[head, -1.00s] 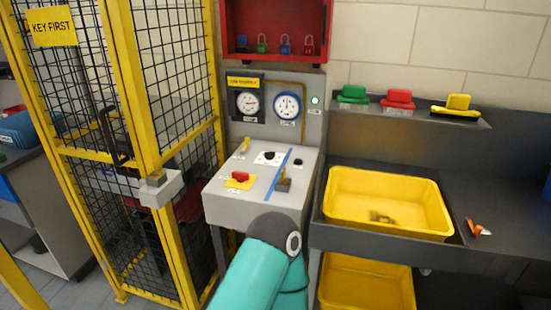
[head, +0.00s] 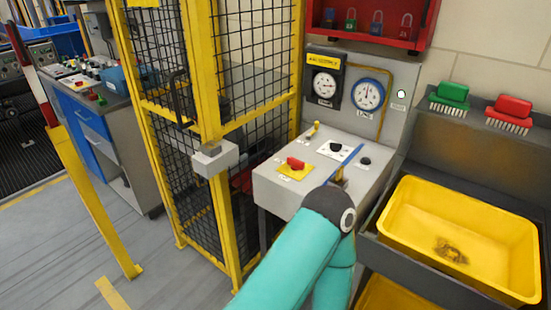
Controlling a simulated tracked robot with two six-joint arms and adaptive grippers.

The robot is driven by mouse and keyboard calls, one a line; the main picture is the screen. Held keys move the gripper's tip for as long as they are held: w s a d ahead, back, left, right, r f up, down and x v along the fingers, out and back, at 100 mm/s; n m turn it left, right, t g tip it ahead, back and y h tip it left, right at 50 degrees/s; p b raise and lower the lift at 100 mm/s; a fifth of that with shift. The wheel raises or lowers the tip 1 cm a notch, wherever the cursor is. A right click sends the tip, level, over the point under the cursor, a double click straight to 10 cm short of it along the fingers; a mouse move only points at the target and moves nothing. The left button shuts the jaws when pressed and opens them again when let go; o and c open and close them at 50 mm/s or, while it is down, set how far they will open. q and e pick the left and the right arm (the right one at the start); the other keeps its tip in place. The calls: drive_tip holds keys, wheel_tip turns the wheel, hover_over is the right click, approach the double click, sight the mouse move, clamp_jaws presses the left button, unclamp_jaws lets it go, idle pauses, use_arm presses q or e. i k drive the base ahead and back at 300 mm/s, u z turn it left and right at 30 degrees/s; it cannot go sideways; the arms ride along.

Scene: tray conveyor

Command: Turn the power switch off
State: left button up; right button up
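A small pale lamp (head: 401,93) is on the upright panel behind. One teal arm of mine rises from the bottom to just in front of the panel.
A yellow-framed mesh cage (head: 210,120) stands left of the panel. A yellow tub (head: 510,235) is at the right, and a red lock box (head: 425,35) hangs above. A yellow post (head: 95,200) and a bench with buttons (head: 90,88) are farther left. Open floor lies between.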

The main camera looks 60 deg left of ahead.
sight(295, 164)
drive_tip(key=z, duration=0.45)
drive_tip(key=i, duration=0.2)
drive_tip(key=u, duration=3.15)
drive_tip(key=i, duration=0.5)
drive_tip(key=z, duration=0.55)
drive_tip(key=k, duration=0.5)
drive_tip(key=u, duration=0.2)
